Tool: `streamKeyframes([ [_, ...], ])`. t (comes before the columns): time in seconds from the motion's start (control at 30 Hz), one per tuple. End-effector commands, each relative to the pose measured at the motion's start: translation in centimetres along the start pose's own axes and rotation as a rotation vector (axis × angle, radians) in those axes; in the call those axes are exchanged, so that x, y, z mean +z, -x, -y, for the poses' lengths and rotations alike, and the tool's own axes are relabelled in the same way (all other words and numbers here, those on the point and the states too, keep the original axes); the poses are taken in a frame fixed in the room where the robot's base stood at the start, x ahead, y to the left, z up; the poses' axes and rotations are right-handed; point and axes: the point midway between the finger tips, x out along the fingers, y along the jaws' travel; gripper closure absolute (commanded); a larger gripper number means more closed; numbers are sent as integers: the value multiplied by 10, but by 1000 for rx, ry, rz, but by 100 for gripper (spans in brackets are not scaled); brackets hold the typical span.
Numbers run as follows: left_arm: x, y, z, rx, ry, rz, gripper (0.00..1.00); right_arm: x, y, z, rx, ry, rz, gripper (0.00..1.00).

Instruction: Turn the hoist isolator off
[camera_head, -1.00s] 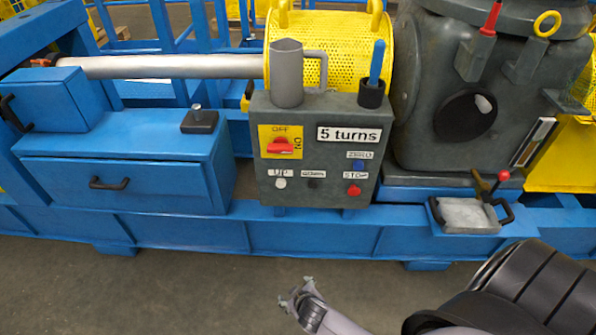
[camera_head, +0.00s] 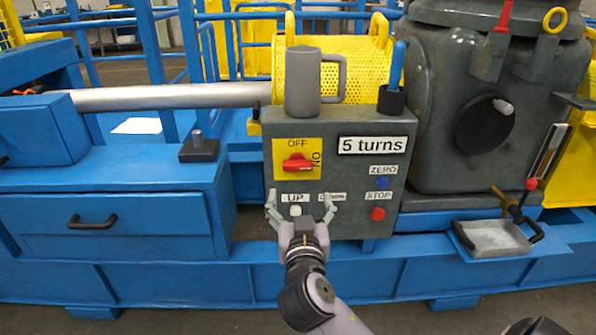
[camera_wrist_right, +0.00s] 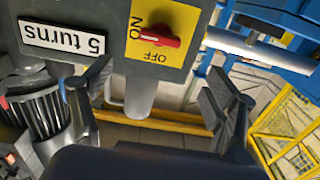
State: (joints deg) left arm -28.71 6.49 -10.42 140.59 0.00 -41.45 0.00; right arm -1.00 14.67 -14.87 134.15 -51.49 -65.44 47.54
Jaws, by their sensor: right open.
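The hoist isolator is a red rotary handle (camera_head: 298,163) on a yellow plate (camera_head: 282,147) marked OFF at the top and ON at the right side. The handle lies roughly horizontal, its end toward ON. It also shows upside down in the right wrist view (camera_wrist_right: 158,38). My right gripper (camera_head: 302,205) is open and empty in front of the grey control box, below the isolator and over the UP button row. In the right wrist view its two fingers (camera_wrist_right: 165,95) stand apart, with the isolator beyond them. My left gripper is not in view.
The grey control box (camera_head: 345,215) carries a blue ZERO button (camera_head: 382,183), a red STOP button (camera_head: 378,214), a white UP button (camera_head: 295,211) and a "5 turns" label (camera_head: 373,146). A grey mug (camera_head: 303,90) and a dark cup with a blue-handled tool (camera_head: 391,98) stand on top.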

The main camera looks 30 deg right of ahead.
Motion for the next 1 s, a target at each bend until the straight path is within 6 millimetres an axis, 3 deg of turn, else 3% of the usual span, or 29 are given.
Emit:
streamKeyframes([
  [0.3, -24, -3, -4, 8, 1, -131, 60, 0, -72, -2, 4, 3, -3, 20],
  [0.5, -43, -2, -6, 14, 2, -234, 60, 1, -107, -1, 2, 2, -1, 20],
  [0.7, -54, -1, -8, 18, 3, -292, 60, 1, -124, 0, 1, 2, 1, 20],
  [1.0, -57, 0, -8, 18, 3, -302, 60, 1, -126, 0, 0, 0, 1, 20],
])
